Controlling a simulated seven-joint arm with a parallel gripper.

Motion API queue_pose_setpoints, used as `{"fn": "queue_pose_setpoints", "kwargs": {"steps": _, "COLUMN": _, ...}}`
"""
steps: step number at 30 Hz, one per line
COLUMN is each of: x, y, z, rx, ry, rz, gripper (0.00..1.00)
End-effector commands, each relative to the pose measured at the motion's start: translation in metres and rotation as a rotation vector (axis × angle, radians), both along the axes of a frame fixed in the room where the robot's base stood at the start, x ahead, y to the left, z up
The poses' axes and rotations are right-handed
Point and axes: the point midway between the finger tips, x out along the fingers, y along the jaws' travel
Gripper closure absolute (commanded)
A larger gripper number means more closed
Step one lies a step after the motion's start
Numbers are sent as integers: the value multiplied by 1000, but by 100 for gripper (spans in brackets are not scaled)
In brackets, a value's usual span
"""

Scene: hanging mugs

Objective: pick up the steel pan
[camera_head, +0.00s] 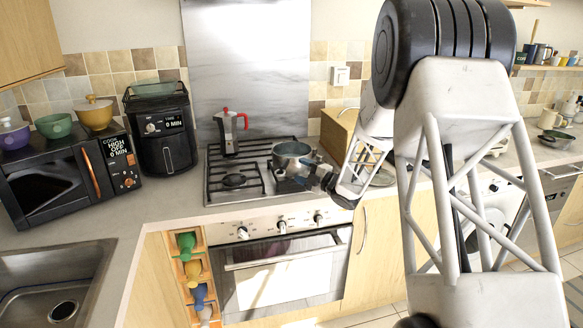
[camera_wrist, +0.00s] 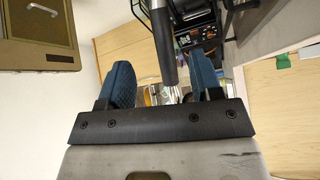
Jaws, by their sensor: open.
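The steel pan (camera_head: 291,157) stands upright on the right part of the gas hob in the head view. My gripper (camera_head: 309,180) is at its front right side, low over the hob, and covers part of it. In the wrist view, my gripper (camera_wrist: 162,84) is open, with its two blue finger pads apart. A dark grey bar that looks like the pan's handle (camera_wrist: 164,40) reaches down from the top edge to the gap between them. I cannot tell whether either pad touches it.
A red and steel moka pot (camera_head: 230,132) stands at the back of the hob (camera_head: 233,180). A black air fryer (camera_head: 160,128) and a microwave (camera_head: 70,170) with bowls on top stand to the left. A wooden box (camera_head: 338,130) is behind my gripper.

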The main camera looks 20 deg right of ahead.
Motion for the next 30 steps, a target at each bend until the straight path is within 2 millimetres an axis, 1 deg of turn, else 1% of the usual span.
{"fn": "queue_pose_setpoints", "kwargs": {"steps": 6, "x": 13, "y": 12, "z": 1, "rx": 0, "ry": 0, "rz": 2, "gripper": 41}}
{"fn": "queue_pose_setpoints", "kwargs": {"steps": 9, "x": 17, "y": 15, "z": 2, "rx": -1, "ry": 0, "rz": 1, "gripper": 41}}
{"fn": "queue_pose_setpoints", "kwargs": {"steps": 19, "x": 18, "y": 15, "z": 2, "rx": 0, "ry": 0, "rz": 0, "gripper": 41}}
{"fn": "queue_pose_setpoints", "kwargs": {"steps": 23, "x": 22, "y": 18, "z": 2, "rx": 0, "ry": 0, "rz": 0, "gripper": 41}}
{"fn": "queue_pose_setpoints", "kwargs": {"steps": 30, "x": 39, "y": 34, "z": 2, "rx": 0, "ry": 1, "rz": 1, "gripper": 41}}
